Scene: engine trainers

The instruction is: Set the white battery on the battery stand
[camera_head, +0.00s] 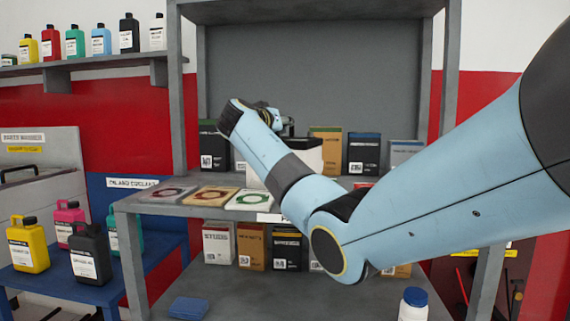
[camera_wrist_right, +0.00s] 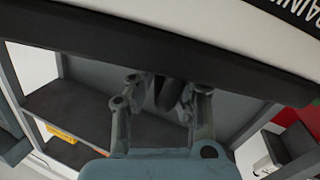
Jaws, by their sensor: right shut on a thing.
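The white battery (camera_wrist_right: 220,22) fills the top of the right wrist view, with a black edge and part of some lettering on its white side. My right gripper (camera_wrist_right: 165,88) is shut on a dark part of it. In the head view, a white body with a black top, which looks like the battery (camera_head: 309,157), shows behind my right forearm at the shelf rack. The arm hides much of it, and I cannot tell whether it touches the shelf. I cannot make out the battery stand. My left gripper is out of view.
The grey rack's middle shelf (camera_head: 160,207) carries ring packs (camera_head: 209,195) at its front and boxes (camera_head: 362,153) behind. More boxes (camera_head: 252,245) stand below. A blue table (camera_head: 65,288) with bottles is at left.

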